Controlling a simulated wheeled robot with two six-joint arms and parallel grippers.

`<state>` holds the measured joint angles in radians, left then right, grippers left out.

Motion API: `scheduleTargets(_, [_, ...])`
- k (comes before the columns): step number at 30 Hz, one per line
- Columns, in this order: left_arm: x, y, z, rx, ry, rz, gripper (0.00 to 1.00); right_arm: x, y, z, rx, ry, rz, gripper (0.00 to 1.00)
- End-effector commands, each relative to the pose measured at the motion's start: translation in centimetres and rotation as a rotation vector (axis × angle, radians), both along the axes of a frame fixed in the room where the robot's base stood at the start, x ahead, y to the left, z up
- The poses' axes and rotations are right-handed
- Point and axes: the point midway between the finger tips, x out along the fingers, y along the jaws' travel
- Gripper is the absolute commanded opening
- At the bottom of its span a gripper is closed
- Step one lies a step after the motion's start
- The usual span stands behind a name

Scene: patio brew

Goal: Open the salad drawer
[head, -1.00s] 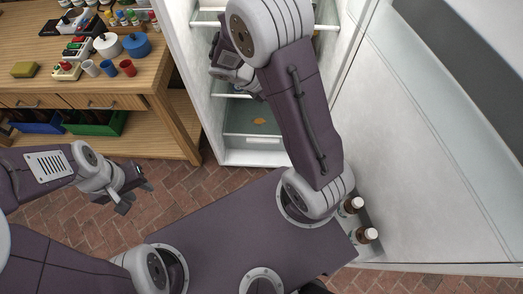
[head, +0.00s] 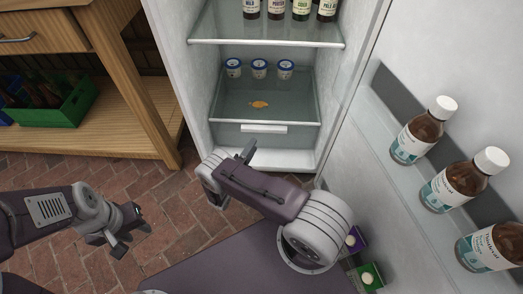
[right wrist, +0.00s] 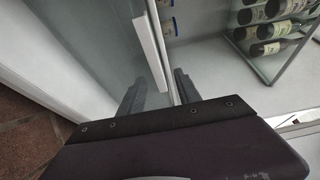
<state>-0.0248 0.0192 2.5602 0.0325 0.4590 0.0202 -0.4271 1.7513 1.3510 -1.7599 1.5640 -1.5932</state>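The salad drawer (head: 231,132) is at the bottom of the open fridge, with a pale front and a white bar handle (head: 264,129). It looks closed. My right gripper (head: 236,172) is open and empty, low in front of the drawer, left of the handle and apart from it in the head view. In the right wrist view, the two dark fingers (right wrist: 157,90) are spread, with the white handle (right wrist: 148,45) beyond them. My left gripper (head: 133,234) is open and empty above the brick floor, far from the fridge.
Bottles stand on the shelf higher up. The open fridge door (head: 385,150) on the right holds brown bottles (head: 456,186). A wooden bench (head: 145,115) with a green crate (head: 62,105) is left.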

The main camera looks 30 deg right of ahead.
Motion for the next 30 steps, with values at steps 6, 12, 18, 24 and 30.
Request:
scheduleTargets(6, [0.0, 0.0, -0.8, 0.000, -0.001, 0.000, 0.36, -0.3, 0.1, -1.5, -0.010, 0.014, 0.014, 0.40])
scheduleTargets(12, [0.0, 0.0, -2.5, 0.000, -0.001, 0.000, 0.36, 1.2, -2.3, -1.9, -0.009, 0.012, 0.007, 0.40])
scheduleTargets(18, [0.0, 0.0, -4.5, 0.000, -0.001, 0.000, 0.36, 3.6, -5.6, -1.9, -0.009, 0.012, 0.007, 0.40])
scheduleTargets(24, [0.0, 0.0, -5.3, 0.000, 0.000, 0.000, 0.36, 4.8, -7.1, -1.6, -0.009, 0.014, 0.011, 0.40])
scheduleTargets(30, [0.0, 0.0, -5.2, 0.000, 0.000, 0.000, 0.36, 4.9, -7.2, -1.4, -0.009, 0.014, 0.012, 0.40])
